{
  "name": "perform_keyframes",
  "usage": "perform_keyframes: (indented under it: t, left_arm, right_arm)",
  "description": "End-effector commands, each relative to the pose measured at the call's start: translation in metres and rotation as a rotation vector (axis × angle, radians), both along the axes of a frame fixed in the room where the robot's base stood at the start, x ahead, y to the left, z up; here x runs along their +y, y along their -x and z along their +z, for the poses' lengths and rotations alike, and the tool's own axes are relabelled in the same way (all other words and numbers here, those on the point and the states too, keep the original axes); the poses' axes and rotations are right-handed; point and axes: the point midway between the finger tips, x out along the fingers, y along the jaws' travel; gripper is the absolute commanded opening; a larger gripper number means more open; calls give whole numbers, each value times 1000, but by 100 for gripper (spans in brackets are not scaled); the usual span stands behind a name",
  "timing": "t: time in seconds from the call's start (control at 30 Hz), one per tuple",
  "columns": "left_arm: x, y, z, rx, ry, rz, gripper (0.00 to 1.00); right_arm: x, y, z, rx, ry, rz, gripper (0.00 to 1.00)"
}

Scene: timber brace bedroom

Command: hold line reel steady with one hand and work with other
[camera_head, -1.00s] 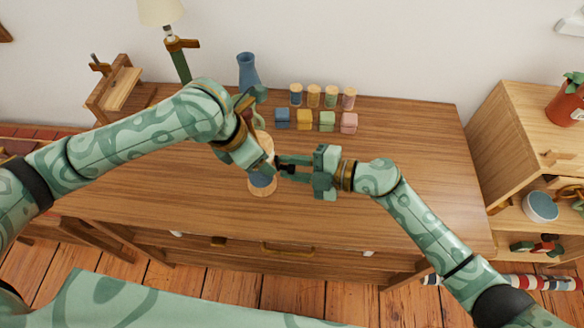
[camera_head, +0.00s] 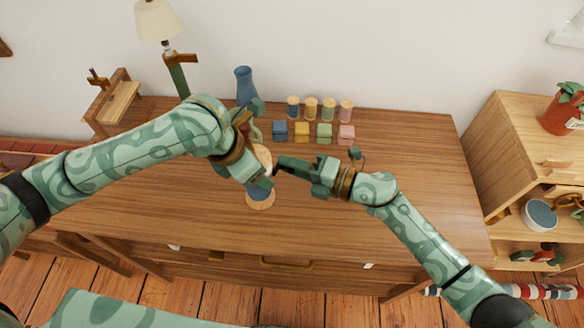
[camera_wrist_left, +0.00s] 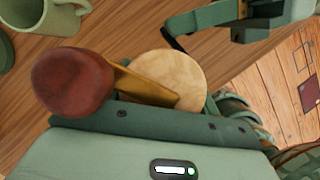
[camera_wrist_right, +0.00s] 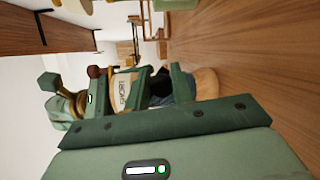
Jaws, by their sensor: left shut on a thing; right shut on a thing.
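The line reel (camera_head: 261,199), pale wood with blue line, stands on the wooden dresser top, partly hidden by my left gripper (camera_head: 260,182), which is shut on it. The left wrist view shows its round wooden top (camera_wrist_left: 172,76), with a wooden crank arm and dark red knob (camera_wrist_left: 75,82). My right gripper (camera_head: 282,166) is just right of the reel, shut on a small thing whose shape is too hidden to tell. A dark strip (camera_wrist_left: 175,32) shows at its tip. The right wrist view shows a pale label with dark letters (camera_wrist_right: 122,92) beyond the fingers.
Several small spools (camera_head: 312,108) and coloured blocks (camera_head: 302,132) stand in rows behind. A blue vase (camera_head: 245,84), a lamp (camera_head: 157,20) and a pale green mug (camera_wrist_left: 42,16) stand further left. The dresser top (camera_head: 415,165) is clear at right.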

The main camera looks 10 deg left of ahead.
Motion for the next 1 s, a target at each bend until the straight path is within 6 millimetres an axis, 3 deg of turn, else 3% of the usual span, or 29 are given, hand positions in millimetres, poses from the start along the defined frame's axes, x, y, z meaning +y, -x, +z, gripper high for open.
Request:
perform_keyframes:
  t: [0.5,1.0]
  left_arm:
    - [1,-2,1,-5,-2,3,32]
    - [1,-2,1,-5,-2,4,32]
  right_arm:
    - [2,-3,9,-225,0,5,1]
    - [2,-4,11,-283,-1,6,1]
